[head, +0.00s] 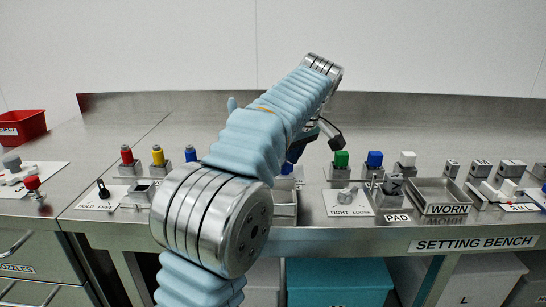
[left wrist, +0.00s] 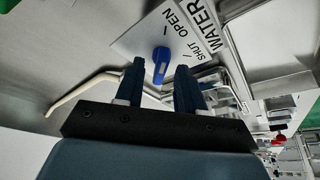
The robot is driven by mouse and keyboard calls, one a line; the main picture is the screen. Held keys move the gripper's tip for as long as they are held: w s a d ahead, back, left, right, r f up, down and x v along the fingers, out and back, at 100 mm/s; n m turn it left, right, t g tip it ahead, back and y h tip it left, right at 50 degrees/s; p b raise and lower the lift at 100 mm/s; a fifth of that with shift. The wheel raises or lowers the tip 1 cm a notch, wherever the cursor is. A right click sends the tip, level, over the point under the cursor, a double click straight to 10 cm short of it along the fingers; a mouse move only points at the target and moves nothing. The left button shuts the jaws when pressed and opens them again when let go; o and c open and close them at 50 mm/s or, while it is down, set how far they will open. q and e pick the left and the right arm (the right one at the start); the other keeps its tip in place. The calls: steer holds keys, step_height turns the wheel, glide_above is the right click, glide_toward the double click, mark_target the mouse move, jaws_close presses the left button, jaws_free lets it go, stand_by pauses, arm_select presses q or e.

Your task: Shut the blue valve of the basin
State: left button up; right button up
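The blue valve (left wrist: 161,72) is a small blue lever on a white plate (left wrist: 133,42) marked WATER, OPEN and SHUT in the left wrist view. The lever lies roughly upright in that picture; I cannot tell which mark it points to. My left gripper (left wrist: 160,60) is open, with one dark blue finger on each side of the lever in the picture. A gap shows between lever and fingers; depth is unclear. In the head view my left arm hides the valve and nearly all of that gripper. My right gripper is not in view.
A thin pale bent rod (left wrist: 82,92) runs beside the left finger in the left wrist view. In the head view the steel bench holds red (head: 126,155), yellow (head: 158,156) and green (head: 341,160) capped parts, and a WORN tray (head: 440,187) at right.

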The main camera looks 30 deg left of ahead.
arm_select(q)
jaws_close()
steer(key=shift+f, duration=0.1)
stand_by(0.4)
steer(key=m+t+b, duration=0.1)
steer(key=m, duration=0.3)
steer(key=shift+s+a+h, duration=0.1)
steer(key=shift+h, duration=0.3)
steer(key=m+t+h, duration=0.1)
steer(key=m, duration=0.3)
steer(key=shift+s+m, duration=0.1)
steer(key=shift+m, duration=0.2)
steer(key=m+h, duration=0.1)
steer(key=m, duration=0.1)
steer(key=m+t+p, duration=0.1)
steer(key=m, duration=0.1)
steer(key=shift+a+h, duration=0.15)
steer(key=shift+h, duration=0.25)
steer(key=shift+m+h, duration=0.8)
steer(key=shift+m, duration=1.3)
